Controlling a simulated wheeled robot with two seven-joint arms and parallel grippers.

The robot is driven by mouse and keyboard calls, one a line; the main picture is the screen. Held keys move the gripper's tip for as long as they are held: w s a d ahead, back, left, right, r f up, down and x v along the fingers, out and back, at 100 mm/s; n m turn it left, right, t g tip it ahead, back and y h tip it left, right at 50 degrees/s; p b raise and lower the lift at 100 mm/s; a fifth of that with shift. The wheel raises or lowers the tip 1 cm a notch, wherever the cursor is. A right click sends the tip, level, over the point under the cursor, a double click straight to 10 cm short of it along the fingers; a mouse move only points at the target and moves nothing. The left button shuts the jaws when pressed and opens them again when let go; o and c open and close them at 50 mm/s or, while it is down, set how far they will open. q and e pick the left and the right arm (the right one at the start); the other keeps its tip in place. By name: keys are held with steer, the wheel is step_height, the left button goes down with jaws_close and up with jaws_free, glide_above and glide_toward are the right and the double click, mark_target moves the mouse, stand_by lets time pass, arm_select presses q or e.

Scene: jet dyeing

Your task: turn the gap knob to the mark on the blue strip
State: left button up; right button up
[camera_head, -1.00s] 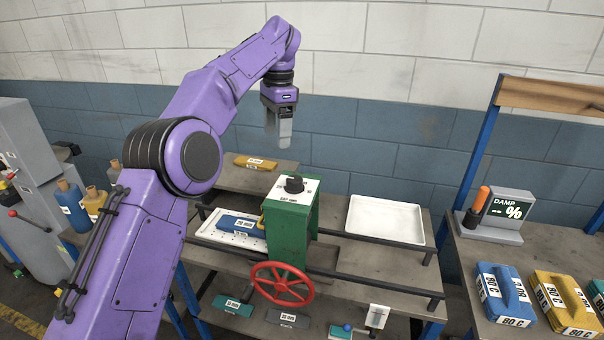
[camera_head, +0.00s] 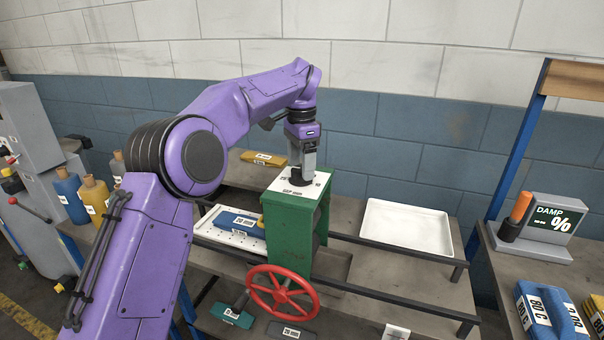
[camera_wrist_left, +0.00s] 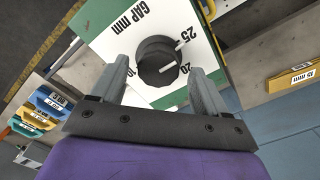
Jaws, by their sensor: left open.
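The gap knob (camera_wrist_left: 158,62) is a black dial with a white pointer line, on a white plate reading "GAP mm" with the marks 20 and 25 in the left wrist view. Its pointer lies between 20 and 25. The plate tops a green housing (camera_head: 290,232) in the head view. My left gripper (camera_wrist_left: 160,82) points down over the knob, open, one finger on each side of it; I cannot tell if they touch it. The blue strip (camera_head: 237,223) lies on the white perforated tray left of the housing. My right gripper is out of view.
A red handwheel (camera_head: 281,292) is on the housing's front. An empty white tray (camera_head: 407,228) sits to the right, behind dark rails. A yellow block (camera_head: 263,158) lies behind the housing. A damp meter (camera_head: 553,222) stands on the right table.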

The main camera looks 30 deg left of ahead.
arm_select(q)
steer(key=shift+s+f, duration=0.15)
steer(key=shift+f, duration=0.45)
steer(key=shift+d+f, duration=0.1)
steer(key=shift+c, duration=0.2)
steer(key=c, duration=1)
